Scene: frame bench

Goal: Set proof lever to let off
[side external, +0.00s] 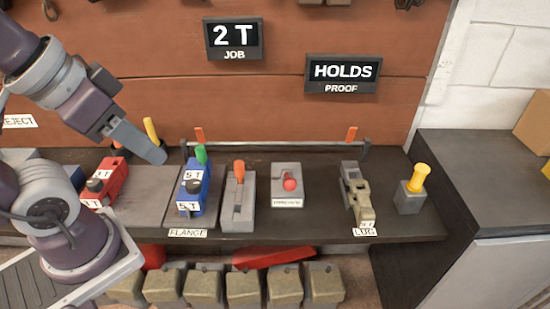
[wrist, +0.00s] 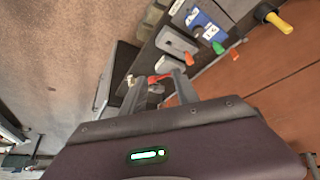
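I cannot tell which is the proof lever. A dark sign (side external: 342,72) reads HOLDS over PROOF. My gripper (side external: 160,157) is in the air at the left, near the blue clamp and apart from both levers. In the wrist view my gripper's fingers (wrist: 158,77) are spread with nothing held between them; red shows beyond them.
A blue clamp (side external: 189,195) with a green handle sits at FLANGE. A metal fitting (side external: 356,192) sits at LUG, with a yellow-handled block (side external: 412,190) to its right. A red block (side external: 106,182) lies left. A rail runs behind; a sign (side external: 233,38) reads 2 T JOB.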

